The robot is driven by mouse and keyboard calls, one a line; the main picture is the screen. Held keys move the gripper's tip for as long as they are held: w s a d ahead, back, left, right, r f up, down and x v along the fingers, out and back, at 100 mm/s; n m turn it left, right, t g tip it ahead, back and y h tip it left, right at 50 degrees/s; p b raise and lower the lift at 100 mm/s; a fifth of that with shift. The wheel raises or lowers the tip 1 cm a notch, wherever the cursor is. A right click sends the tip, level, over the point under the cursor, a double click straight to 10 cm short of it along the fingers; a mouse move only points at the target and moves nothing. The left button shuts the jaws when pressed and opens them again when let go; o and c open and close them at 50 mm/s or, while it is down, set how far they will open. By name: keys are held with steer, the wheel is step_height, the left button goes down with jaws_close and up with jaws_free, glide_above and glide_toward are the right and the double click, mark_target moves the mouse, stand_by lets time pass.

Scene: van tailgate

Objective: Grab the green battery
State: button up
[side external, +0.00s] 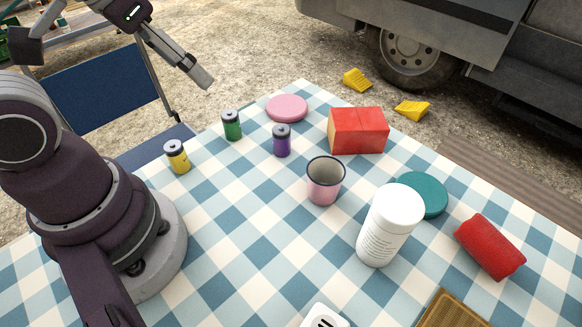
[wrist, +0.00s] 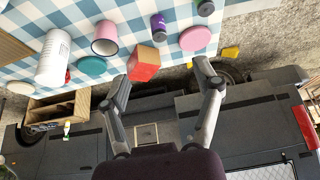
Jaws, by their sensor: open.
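In the wrist view a dark-capped battery (wrist: 206,7), cut off by the top edge, seems to be the same one. My gripper (side external: 203,79) is raised above and behind the battery, beyond the table's edge in the side view. It is clear of the battery. In the wrist view its two fingers (wrist: 165,72) are spread wide with nothing between them.
A yellow battery (side external: 177,157) and a purple battery (side external: 282,141) stand on either side of the green one. A pink disc (side external: 287,108), red box (side external: 358,131), pink mug (side external: 325,182) and white bottle (side external: 388,226) are further right. Bare cloth surrounds the green battery.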

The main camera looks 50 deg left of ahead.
steer(key=n+g, duration=0.6)
steer(key=n, duration=1.6)
glide_above(229, 114)
step_height(229, 114, down, 11)
steer(key=shift+d+f, duration=0.1)
steer(key=shift+d, duration=0.05)
steer(key=f, duration=0.9)
steer(key=shift+w+a+f, duration=0.15)
steer(key=shift+a, duration=0.15)
jaws_close()
